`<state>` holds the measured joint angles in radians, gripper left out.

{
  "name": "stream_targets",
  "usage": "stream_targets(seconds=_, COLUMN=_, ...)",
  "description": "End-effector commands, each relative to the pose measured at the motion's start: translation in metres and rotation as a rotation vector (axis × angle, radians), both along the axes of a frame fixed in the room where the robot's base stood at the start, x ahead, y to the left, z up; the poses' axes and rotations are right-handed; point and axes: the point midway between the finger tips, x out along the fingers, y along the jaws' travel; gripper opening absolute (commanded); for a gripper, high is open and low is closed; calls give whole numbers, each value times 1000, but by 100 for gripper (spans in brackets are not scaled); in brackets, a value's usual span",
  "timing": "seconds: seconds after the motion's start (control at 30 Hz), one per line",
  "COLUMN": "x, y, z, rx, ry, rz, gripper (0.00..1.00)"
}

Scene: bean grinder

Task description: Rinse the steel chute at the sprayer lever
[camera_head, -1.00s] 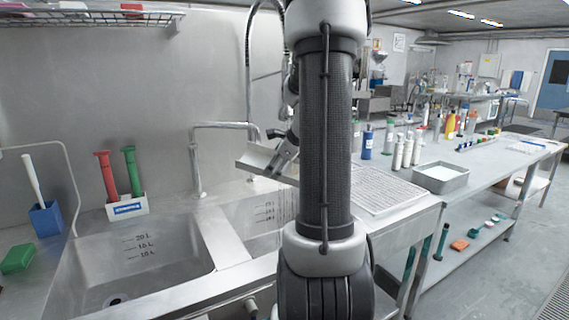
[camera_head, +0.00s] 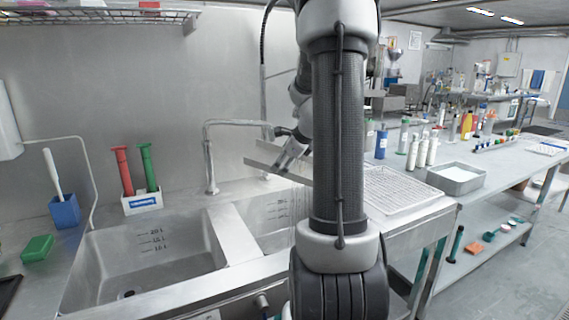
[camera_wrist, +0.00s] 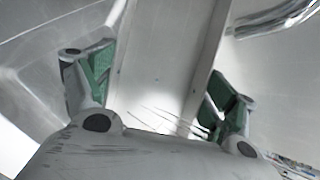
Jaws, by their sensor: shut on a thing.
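The steel chute (camera_head: 262,152) is a pale metal trough, held tilted over the right sink basin in the head view. My gripper (camera_head: 291,158) is shut on it. In the wrist view my gripper (camera_wrist: 160,88) has its green-padded fingers on either side of the chute (camera_wrist: 165,55), which extends away between them. Thin pale streaks and a bright patch show on the chute near the fingers; I cannot tell if they are water. A dark fitting, seemingly the sprayer head (camera_head: 283,131), is just above the chute. Its lever is not clear, and I cannot tell whether they touch.
A bent faucet (camera_head: 209,155) stands behind the double sink (camera_head: 235,232). Red and green brushes in a white holder (camera_head: 142,202) and a blue bin (camera_head: 65,211) are at left. A wire rack (camera_head: 395,190), bottles and a tray (camera_head: 456,178) stand at right.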

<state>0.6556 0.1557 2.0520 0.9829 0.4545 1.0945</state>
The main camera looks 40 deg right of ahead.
Motion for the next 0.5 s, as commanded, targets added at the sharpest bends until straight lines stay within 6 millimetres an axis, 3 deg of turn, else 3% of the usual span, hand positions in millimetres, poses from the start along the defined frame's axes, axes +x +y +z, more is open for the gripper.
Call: stream_targets(seconds=0.5, x=1, y=-12, z=1, rx=-1, ry=-1, rz=0, gripper=49)
